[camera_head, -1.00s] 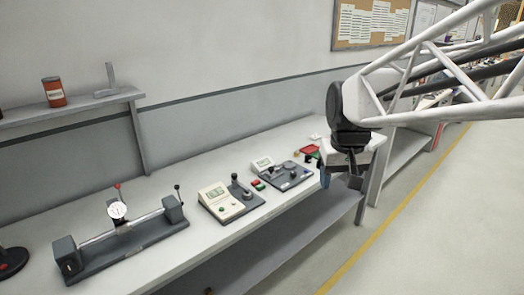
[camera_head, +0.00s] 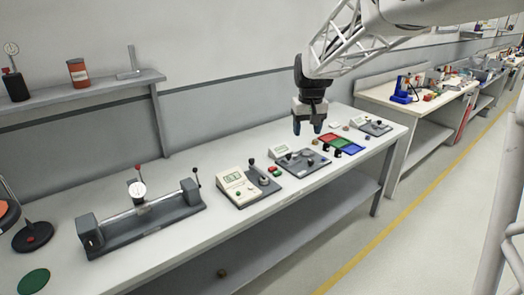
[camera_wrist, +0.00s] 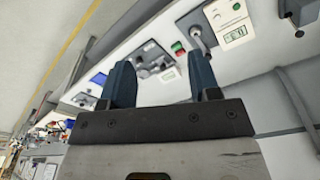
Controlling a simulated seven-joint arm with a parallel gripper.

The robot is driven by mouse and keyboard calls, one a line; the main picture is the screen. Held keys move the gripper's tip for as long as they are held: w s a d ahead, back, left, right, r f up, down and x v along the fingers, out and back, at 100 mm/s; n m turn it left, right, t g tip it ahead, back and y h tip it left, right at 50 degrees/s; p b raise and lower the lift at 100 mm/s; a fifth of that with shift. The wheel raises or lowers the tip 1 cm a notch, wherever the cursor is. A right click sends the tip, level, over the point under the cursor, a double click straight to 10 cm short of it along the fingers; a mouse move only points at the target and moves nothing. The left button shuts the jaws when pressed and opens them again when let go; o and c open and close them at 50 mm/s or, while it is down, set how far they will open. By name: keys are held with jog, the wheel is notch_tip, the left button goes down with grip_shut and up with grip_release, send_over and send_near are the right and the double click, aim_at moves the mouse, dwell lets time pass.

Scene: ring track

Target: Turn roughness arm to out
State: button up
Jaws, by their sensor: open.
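Several bench instruments have small levers, and no readable label tells which is the roughness arm. A cream box with a green display (camera_head: 237,187) stands beside a grey base with an upright dark lever (camera_head: 252,165). Right of it is a dark plate with knobs (camera_head: 301,163) and a small white display (camera_head: 280,152). A similar smaller unit (camera_head: 376,128) stands at the bench's far right. My gripper (camera_head: 308,128) is open and empty above the bench, fingers down, near the knobbed plate. In the wrist view, my gripper's blue fingers (camera_wrist: 161,78) stand apart, with the cream box (camera_wrist: 227,14) beyond.
Red, green and blue trays (camera_head: 340,143) lie right of the knobbed plate. A shelf (camera_head: 90,92) with a red can (camera_head: 78,72) hangs at the left.

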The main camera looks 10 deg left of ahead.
jog(key=w+a+f+n, duration=0.1)
jog(key=w+a+f, duration=0.35)
jog(key=w, duration=0.25)
jog(key=w+a+f, duration=0.3)
jog(key=w+a, duration=0.2)
jog(key=w, duration=0.2)
jog(key=n+g, duration=0.1)
jog(key=n, duration=0.1)
send_over(251, 159)
notch_tip(251, 159, down, 12)
jog(key=shift+s+d+f, duration=0.15)
jog(key=shift+f, duration=0.1)
jog(key=shift+f, duration=0.1)
jog(key=shift+f, duration=3.85)
grip_shut()
